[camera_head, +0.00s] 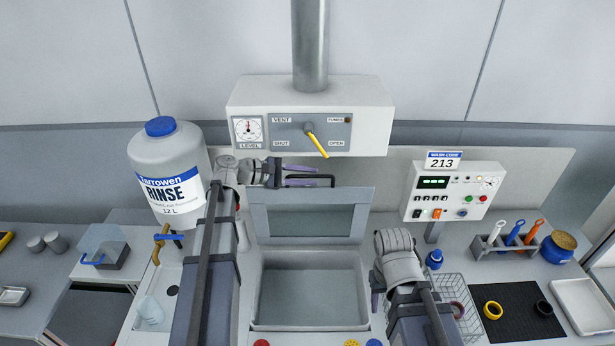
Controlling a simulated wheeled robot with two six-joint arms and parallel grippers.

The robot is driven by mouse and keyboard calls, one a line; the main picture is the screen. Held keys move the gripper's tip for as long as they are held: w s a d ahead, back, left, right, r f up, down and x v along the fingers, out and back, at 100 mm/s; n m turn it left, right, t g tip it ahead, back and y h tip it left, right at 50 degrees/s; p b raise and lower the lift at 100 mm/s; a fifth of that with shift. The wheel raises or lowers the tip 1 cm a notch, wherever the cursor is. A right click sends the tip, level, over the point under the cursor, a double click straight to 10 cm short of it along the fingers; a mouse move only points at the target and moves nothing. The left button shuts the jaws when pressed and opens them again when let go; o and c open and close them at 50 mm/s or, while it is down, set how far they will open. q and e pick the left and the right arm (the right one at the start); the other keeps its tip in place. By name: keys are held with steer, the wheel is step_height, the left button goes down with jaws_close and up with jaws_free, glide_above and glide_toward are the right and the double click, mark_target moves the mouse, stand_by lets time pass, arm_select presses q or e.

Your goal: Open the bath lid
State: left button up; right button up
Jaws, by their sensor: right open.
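The bath lid (312,212), a grey panel with a window, stands raised at the back of the bath. Its black handle (325,177) is at the top edge. The bath (310,290) below is uncovered and its grey basin shows. My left gripper (303,176) reaches in from the left at the handle. Its two purple fingers are apart, above and below the handle bar's level; whether they touch it I cannot tell. My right gripper (377,292) is open and low at the bath's right edge, fingers partly hidden by its own body.
A white control box (310,115) with a yellow lever hangs above the lid. A rinse bottle (168,170) stands at the left. A code panel (455,190), wire basket (450,290) and black mat (515,310) are at the right. Coloured buttons line the front.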

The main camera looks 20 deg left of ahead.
arm_select(q)
jaws_close()
stand_by(1.1)
